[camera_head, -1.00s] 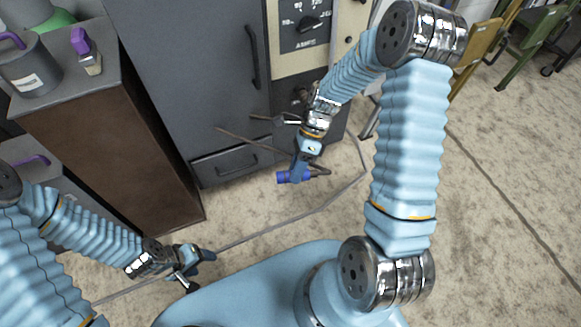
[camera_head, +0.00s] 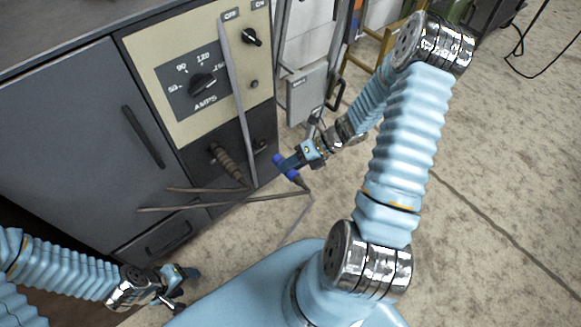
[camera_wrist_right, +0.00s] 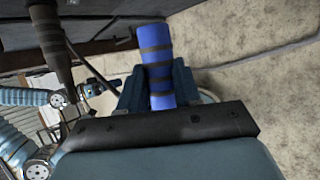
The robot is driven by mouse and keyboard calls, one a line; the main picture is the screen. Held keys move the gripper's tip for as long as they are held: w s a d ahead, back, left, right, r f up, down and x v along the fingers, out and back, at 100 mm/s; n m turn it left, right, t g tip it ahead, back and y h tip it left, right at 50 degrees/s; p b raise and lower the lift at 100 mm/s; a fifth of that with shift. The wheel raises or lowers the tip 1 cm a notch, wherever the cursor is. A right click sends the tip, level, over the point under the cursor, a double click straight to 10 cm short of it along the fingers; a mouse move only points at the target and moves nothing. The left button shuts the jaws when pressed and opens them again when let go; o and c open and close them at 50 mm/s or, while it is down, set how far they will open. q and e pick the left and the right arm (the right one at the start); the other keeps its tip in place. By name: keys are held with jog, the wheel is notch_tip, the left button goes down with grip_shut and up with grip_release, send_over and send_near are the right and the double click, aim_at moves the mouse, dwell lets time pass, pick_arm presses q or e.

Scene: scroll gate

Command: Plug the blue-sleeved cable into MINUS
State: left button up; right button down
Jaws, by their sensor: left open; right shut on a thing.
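The blue-sleeved cable end (camera_head: 287,167) is held by my right gripper (camera_head: 288,164), in front of the lower right edge of the machine's front panel (camera_head: 155,50). In the right wrist view the blue sleeve (camera_wrist_right: 153,50), with dark bands, stands upright between the two fingers. Its tip is apart from the panel. A brown-sleeved plug (camera_head: 228,165) sits at the lower panel, left of the blue one; it also shows in the right wrist view (camera_wrist_right: 50,45). I cannot read a MINUS label or make out a free socket clearly. My left gripper (camera_head: 180,285) is open and empty at the lower left.
A grey strip (camera_head: 238,95) runs down across the panel, right of the AMPS knob (camera_head: 202,84). Dark cables (camera_head: 180,208) stick out before the cabinet's drawer (camera_head: 165,236). A grey box (camera_head: 306,92) stands behind my right gripper.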

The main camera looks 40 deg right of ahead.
jog(key=shift+w+a, duration=0.15)
jog(key=shift+w, duration=1.3)
jog(key=shift+w+a, duration=0.15)
jog(key=shift+w, duration=1.3)
jog(key=shift+r+p, duration=0.1)
jog(key=shift+p, duration=0.2)
jog(key=shift+w+a+p, duration=0.1)
jog(key=shift+w+p, duration=0.3)
jog(key=shift+p, duration=0.25)
jog(key=shift+s+p, duration=0.15)
jog(key=shift+p, duration=0.35)
dwell(0.4)
jog(key=shift+w, duration=0.2)
dwell(0.5)
jog(key=c, duration=0.6)
grip_release()
